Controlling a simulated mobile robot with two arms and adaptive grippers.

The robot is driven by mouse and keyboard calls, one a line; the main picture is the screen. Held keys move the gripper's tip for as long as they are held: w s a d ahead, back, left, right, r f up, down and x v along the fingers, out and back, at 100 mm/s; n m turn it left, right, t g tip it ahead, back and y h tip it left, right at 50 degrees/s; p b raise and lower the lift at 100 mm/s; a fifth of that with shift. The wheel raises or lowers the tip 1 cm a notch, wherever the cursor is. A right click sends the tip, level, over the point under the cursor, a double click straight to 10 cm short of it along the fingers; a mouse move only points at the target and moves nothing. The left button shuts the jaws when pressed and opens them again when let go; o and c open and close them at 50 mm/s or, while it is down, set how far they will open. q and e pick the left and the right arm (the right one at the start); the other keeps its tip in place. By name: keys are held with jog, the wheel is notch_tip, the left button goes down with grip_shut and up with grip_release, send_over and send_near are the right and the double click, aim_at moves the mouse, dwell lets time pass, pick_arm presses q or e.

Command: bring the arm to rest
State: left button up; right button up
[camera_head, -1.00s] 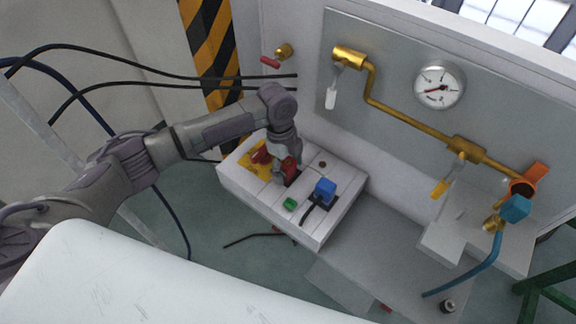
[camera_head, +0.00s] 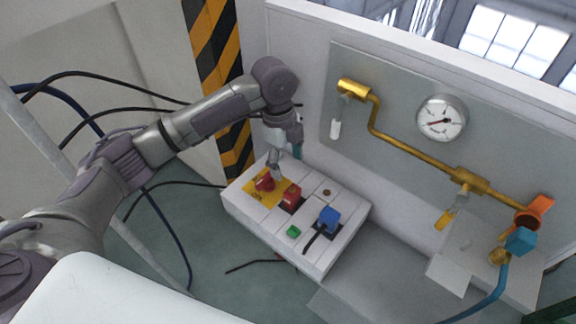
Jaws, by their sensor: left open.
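My left arm reaches in from the left, bent at the elbow. My left gripper (camera_head: 276,167) points down above the back left of the white control box (camera_head: 262,213). It is open, and nothing shows between its fingers. A red rotary switch (camera_head: 264,182) on a yellow plate lies just below and left of the fingertips. I cannot tell whether they touch. A red block (camera_head: 291,195) sits to the right of the gripper, apart from it. My right gripper is not in view.
A blue plug (camera_head: 329,217) with a black cable and a green button (camera_head: 293,232) are on the box. Behind stand a wall panel with brass pipe (camera_head: 412,150), a gauge (camera_head: 441,118) and an orange valve handle (camera_head: 539,208). Black cables hang at left.

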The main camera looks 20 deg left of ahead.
pick_arm(q)
jog(key=shift+f, duration=0.1)
dwell(0.3)
jog(key=s+d+f+n, duration=0.1)
jog(key=s+d+f, duration=0.2)
jog(key=s+d+f+n+h, duration=0.1)
jog(key=s+d+f+n, duration=0.1)
jog(key=s+d+f, duration=0.1)
jog(key=shift+s+d+f+t, duration=0.3)
jog(key=shift+s+f+t, duration=0.1)
jog(key=shift+s+f, duration=0.2)
jog(key=s+f+n, duration=0.1)
jog(key=s, duration=0.1)
jog(key=s+d+f+n+t+h, duration=0.1)
jog(key=s+n, duration=0.3)
jog(key=shift+s+d+f+t, duration=0.1)
jog(key=shift+d+f+t, duration=0.05)
jog(key=shift+f+t, duration=0.2)
jog(key=s+a+f+n+t+y, duration=0.1)
jog(key=s+a+n+t+y, duration=0.15)
jog(key=s+a+n, duration=1)
notch_tip(320, 180, down, 25)
jog(key=s+g+p, duration=0.2)
jog(key=s+a+f+g+y+p, duration=0.1)
jog(key=s+a+f, duration=0.1)
jog(key=s+f, duration=1.2)
jog(key=shift+s+a+f+m, duration=0.15)
jog(key=shift+s+f+m, duration=0.25)
jog(key=shift+s, duration=0.65)
